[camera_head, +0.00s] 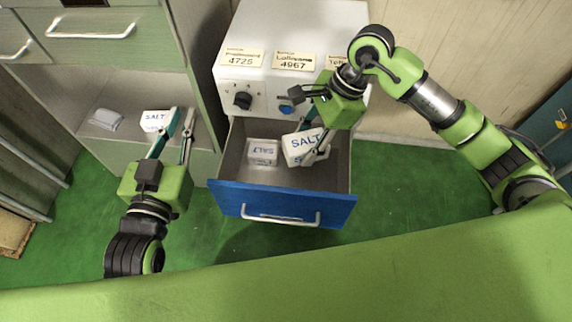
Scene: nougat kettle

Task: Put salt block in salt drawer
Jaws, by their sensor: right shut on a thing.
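An open drawer with a blue front (232,199) and grey inside extends from the white cabinet. One white salt block (262,152) lies in the drawer's left part. My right gripper (316,145) is shut on another salt block (298,150), tilted, over the drawer's right part. I cannot tell whether the held block touches the drawer. My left gripper (181,122) has its fingers apart at the shelf on the left. A third salt block (155,119) is on that shelf beside its fingers, partly covered by them.
The white cabinet (265,22) has labels, a black knob (242,100) and a blue button (286,110) above the drawer. A grey cabinet with drawers (110,60) stands at left, with a small grey-white object (106,119) on its shelf. Green floor (400,180) is clear at right.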

